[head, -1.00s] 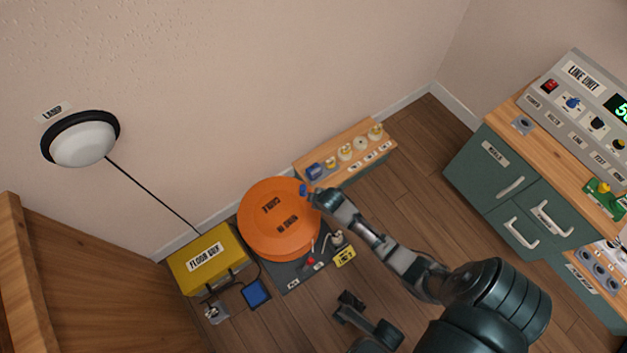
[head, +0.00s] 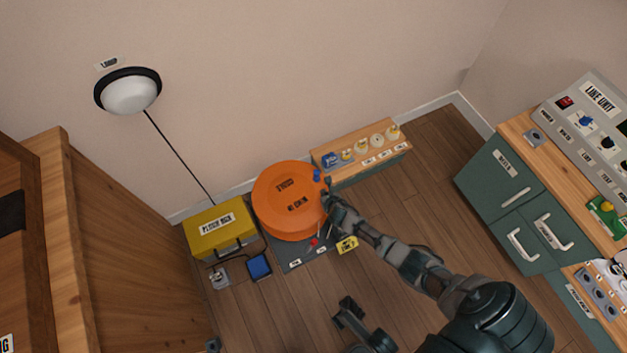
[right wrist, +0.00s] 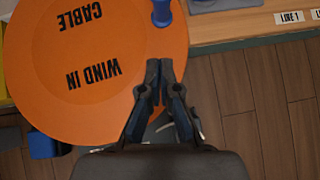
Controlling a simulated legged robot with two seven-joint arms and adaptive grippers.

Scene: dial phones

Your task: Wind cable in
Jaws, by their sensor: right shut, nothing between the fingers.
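The orange cable drum (head: 283,215) lies flat on a dark base by the wall. Its top reads CABLE and WIND IN. A small blue knob (head: 317,175) stands on the drum's right edge; it also shows in the right wrist view (right wrist: 161,12), cut by the top edge. My right gripper (head: 326,184) is at the drum's right rim, just below the knob. In the right wrist view its fingertips (right wrist: 160,66) are together and empty, over the drum's edge and apart from the knob.
A yellow floor box (head: 205,241) stands left of the drum, with a blue pad (head: 259,266) in front. A low wooden shelf (head: 345,176) with several small knobs is right of the drum. A green cabinet (head: 500,180) stands farther right. The floor between is mostly clear.

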